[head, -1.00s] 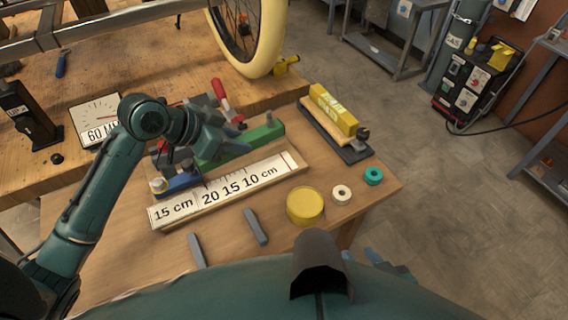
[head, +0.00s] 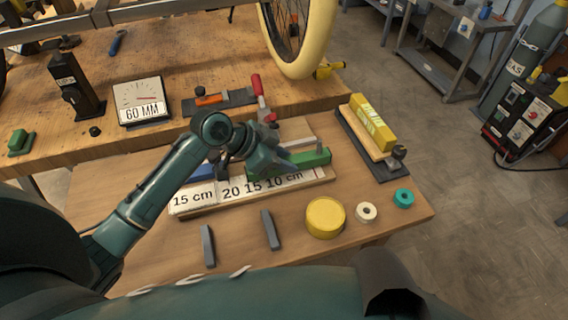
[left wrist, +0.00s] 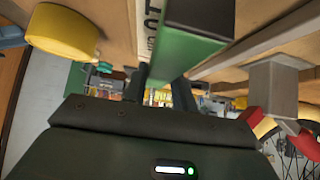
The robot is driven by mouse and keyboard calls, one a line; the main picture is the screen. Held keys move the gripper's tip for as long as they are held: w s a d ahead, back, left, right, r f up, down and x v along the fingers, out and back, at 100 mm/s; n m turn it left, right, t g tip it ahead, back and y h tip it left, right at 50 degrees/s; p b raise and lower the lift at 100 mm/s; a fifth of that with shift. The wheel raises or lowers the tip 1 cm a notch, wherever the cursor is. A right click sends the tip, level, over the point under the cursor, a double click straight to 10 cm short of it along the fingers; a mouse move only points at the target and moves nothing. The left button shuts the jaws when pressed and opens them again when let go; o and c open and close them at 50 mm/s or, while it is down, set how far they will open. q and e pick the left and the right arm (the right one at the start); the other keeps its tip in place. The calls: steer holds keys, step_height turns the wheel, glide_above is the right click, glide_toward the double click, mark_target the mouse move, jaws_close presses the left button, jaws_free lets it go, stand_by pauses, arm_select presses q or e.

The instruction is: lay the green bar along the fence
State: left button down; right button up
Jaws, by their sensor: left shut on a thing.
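The green bar (head: 318,158) is at the back edge of the white length scale (head: 208,196), over its right part in the head view. My left gripper (head: 284,161) is shut on the bar and hides its left part. In the left wrist view the green bar (left wrist: 193,55) runs away from me between the dark fingers (left wrist: 164,86). Whether the bar touches anything below is unclear. My right gripper is out of view.
A blue block (head: 202,171) is left of my gripper. A red-handled clamp (head: 258,88) stands behind. A yellow block (head: 372,122) lies on a rack at right. A yellow disc (head: 325,217), small rings and two grey bars (head: 270,230) occupy the front of the table.

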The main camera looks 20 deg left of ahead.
arm_select(q)
steer(key=shift+f, duration=0.8)
steer(key=c, duration=1.1)
jaws_free()
steer(key=shift+f, duration=0.15)
steer(key=shift+a+r, duration=0.15)
steer(key=shift+r, duration=0.15)
steer(key=v, duration=1.1)
steer(key=shift+s+a+r+p, duration=0.15)
steer(key=shift+s+r+p, duration=0.05)
steer(key=shift+p, duration=0.2)
